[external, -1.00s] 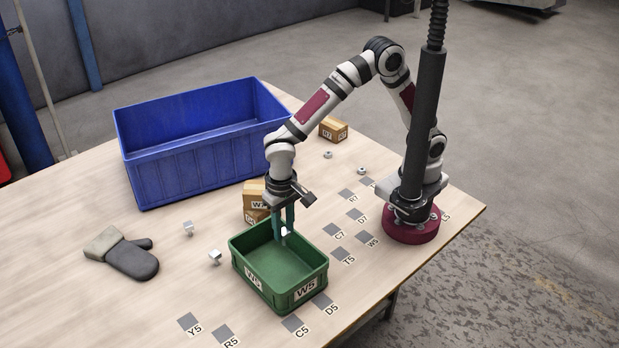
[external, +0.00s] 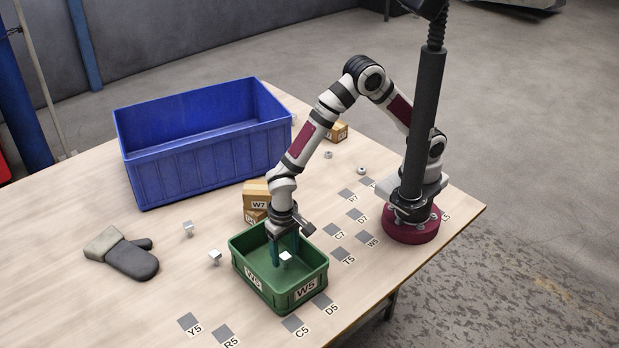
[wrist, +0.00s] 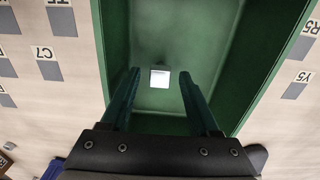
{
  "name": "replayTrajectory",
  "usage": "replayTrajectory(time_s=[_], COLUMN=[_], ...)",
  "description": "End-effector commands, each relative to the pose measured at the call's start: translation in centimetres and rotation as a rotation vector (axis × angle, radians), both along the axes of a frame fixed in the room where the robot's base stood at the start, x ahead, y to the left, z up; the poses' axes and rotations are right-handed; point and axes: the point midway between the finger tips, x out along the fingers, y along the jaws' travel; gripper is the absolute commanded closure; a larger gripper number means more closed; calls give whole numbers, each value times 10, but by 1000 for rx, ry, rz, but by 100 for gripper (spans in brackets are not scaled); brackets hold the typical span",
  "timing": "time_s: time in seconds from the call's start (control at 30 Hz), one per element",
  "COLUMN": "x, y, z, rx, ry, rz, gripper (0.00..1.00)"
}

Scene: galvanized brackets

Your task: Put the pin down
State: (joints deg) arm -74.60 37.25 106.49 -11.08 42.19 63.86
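A small pale, square-topped metal piece (external: 286,257), which I take for the pin, is inside the green bin labelled W5 (external: 305,291). It also shows in the wrist view (wrist: 160,78), between my fingertips. My gripper (external: 285,262) reaches down into the bin with its green fingers on either side of the piece. In the wrist view my gripper (wrist: 159,76) is open, with a gap between the piece and each finger. The piece appears to be at the bin floor, but its underside is hidden.
A large blue crate (external: 205,172) stands behind, with cardboard boxes (external: 257,195) close behind the green bin. Small metal pieces (external: 214,257) and a glove (external: 122,253) lie to the left. Grey labelled squares mark the table in front and to the right.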

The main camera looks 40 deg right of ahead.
Motion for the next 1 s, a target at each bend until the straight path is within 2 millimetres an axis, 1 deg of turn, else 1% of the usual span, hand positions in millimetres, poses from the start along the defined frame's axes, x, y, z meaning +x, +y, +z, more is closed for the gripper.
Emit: replayTrajectory(time_s=[0.17, 0.27, 0.37, 0.5, 0.6, 0.7, 0.8, 0.93, 0.97, 1.0], x=[0, 0, 0, 0, 0, 0, 0, 1, 5, 15], y=[0, 1, 1, 1, 1, 1, 0, -1, -4, -13], z=[0, 6, 28, 69, 95, 112, 121, 124, 126, 130], rx=[0, 3, 5, 7, 6, 3, 1, 0, 1, 2], ry=[0, -1, -1, -2, -1, 0, 0, 1, 2, 5], rz=[0, 0, 0, 0, 1, 0, 1, -2, -8, -23], gripper=[38, 38, 38, 38, 38, 38, 38, 38, 38, 38])
